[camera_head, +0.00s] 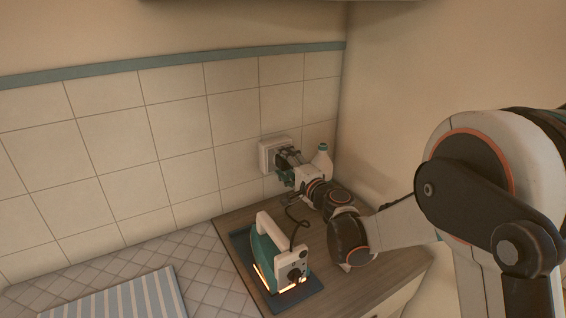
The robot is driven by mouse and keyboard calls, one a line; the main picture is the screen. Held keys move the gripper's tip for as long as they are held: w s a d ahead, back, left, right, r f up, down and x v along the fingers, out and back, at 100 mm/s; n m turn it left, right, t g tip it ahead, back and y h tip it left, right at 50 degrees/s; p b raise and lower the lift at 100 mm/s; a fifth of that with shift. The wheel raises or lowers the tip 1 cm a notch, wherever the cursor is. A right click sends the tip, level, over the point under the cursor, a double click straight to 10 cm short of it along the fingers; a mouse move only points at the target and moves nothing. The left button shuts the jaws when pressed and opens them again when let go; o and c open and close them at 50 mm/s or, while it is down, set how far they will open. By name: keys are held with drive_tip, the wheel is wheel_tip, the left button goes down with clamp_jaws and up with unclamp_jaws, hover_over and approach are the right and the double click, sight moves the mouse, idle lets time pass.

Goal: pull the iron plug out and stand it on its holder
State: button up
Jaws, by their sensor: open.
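A teal and white iron (268,254) stands on a dark blue flat tray (310,299) on the wooden counter, with an orange glow along its lower edge. Its dark cord (298,222) rises from the iron toward my gripper. A white wall socket (268,157) is on the tiled wall. My gripper (282,168) is open, right in front of the socket, its fingers pointing at it. The plug is hidden or too small to make out among the fingers, so I cannot tell whether they touch it. I cannot make out a separate plug holder.
A white bottle with a teal cap (322,160) stands in the corner, close behind my gripper. A blue and white striped cloth (130,300) lies on the tiled surface at lower left. The side wall is close on the right. The wooden counter (395,262) is bare right of the iron.

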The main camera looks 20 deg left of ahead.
sight(287, 165)
clamp_jaws()
idle(0.3)
drive_tip(key=shift+s, duration=0.1)
drive_tip(key=shift+b+v, duration=0.35)
drive_tip(key=shift+v, duration=2.55)
